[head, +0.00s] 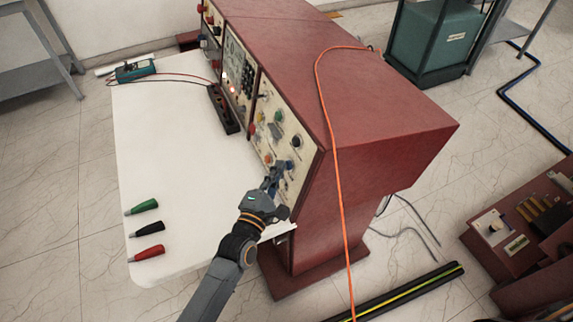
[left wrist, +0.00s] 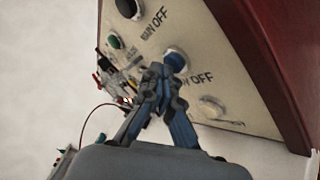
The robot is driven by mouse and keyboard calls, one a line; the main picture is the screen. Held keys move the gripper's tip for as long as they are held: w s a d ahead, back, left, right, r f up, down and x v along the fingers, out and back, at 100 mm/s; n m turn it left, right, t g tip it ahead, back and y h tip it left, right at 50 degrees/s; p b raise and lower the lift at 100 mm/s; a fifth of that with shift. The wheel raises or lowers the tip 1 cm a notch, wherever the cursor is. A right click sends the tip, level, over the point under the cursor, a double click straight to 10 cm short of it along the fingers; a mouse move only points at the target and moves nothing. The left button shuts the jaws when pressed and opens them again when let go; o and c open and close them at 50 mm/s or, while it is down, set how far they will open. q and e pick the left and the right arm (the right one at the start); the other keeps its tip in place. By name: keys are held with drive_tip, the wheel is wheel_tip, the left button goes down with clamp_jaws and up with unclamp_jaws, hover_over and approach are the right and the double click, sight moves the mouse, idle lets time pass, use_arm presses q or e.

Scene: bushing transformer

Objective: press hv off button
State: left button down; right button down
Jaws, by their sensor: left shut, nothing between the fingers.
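The control panel (head: 268,130) is a cream slanted face on the red console. My left gripper (head: 276,172) is at its lower part with fingers shut and nothing held. In the left wrist view the closed fingertips (left wrist: 160,76) are right beside a blue round button (left wrist: 176,60), overlapping its lower left edge. A partly hidden label ending in "OFF" is next to this button. I cannot tell whether the fingertips touch it. A black button (left wrist: 128,8) near a "MAIN OFF" label and a pale knob (left wrist: 211,106) also show. My right gripper is not in view.
A white tabletop (head: 165,200) adjoins the console, with green, black and red plugs (head: 147,228) and a multimeter (head: 135,70) on it. An orange cable (head: 333,150) hangs over the red console (head: 385,150). Green and red equipment stands at the right.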

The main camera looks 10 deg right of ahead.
use_arm(q)
drive_tip(key=shift+d, duration=0.2)
drive_tip(key=shift+a, duration=0.1)
idle(0.4)
drive_tip(key=shift+s+a+r+p, duration=0.1)
drive_tip(key=shift+s+a+p, duration=0.05)
drive_tip(key=shift+a, duration=0.2)
drive_tip(key=shift+s+a+r+p, duration=0.1)
drive_tip(key=shift+a+p, duration=0.05)
drive_tip(key=shift+a, duration=0.2)
drive_tip(key=shift+a, duration=0.1)
drive_tip(key=shift+s+a+r+p, duration=0.2)
drive_tip(key=shift+s+a+p, duration=0.1)
drive_tip(key=shift+a, duration=0.45)
drive_tip(key=shift+s+a+r+p, duration=0.2)
drive_tip(key=shift+a+p, duration=0.1)
drive_tip(key=shift+a, duration=0.45)
drive_tip(key=shift+s+a+r+p, duration=0.15)
drive_tip(key=shift+s+a+p, duration=0.15)
drive_tip(key=shift+a, duration=0.45)
idle(1.3)
